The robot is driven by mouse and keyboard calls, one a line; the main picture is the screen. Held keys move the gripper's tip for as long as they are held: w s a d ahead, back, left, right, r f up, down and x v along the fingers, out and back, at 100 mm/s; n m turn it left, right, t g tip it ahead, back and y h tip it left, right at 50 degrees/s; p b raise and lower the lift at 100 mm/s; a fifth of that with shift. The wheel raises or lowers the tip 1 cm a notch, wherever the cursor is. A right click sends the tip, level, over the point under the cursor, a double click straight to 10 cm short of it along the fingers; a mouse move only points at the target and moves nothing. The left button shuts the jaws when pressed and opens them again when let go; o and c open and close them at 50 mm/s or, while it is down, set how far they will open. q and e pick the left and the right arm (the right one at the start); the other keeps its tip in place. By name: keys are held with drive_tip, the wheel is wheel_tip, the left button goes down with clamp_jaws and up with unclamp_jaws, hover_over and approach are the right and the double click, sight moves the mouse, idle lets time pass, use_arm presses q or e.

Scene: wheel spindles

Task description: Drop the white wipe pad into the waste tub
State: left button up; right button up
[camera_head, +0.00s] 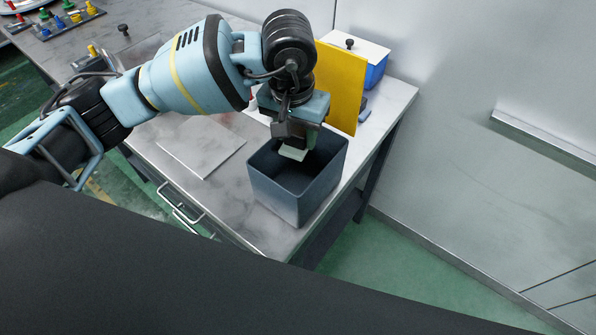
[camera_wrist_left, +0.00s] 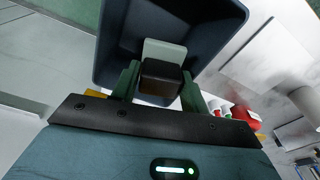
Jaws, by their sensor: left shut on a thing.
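The white wipe pad (camera_head: 292,153) hangs below my left gripper (camera_head: 296,138), over the opening of the waste tub. My left gripper is shut on it. In the left wrist view the pale pad (camera_wrist_left: 164,50) shows beyond a dark block between the fingers (camera_wrist_left: 160,88), with the tub's dark inside behind it. The waste tub (camera_head: 282,197) is a dark blue-grey, open square box near the table's front right corner. It also shows in the left wrist view (camera_wrist_left: 111,30). The tub's floor is mostly in shadow. My right gripper is not in view.
A yellow panel (camera_head: 341,85) stands upright just behind the tub. A blue box with a white lid (camera_head: 358,52) stands at the back right. A flat pale plate (camera_head: 201,147) lies left of the tub. Coloured pegs (camera_head: 70,16) stand at the far left.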

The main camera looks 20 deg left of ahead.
use_arm(q)
drive_tip(key=o, duration=1.1)
drive_tip(key=shift+r, duration=0.1)
drive_tip(key=r, duration=0.5)
drive_tip(key=s+r, duration=0.1)
drive_tip(key=r, duration=0.1)
drive_tip(key=shift+r, duration=0.35)
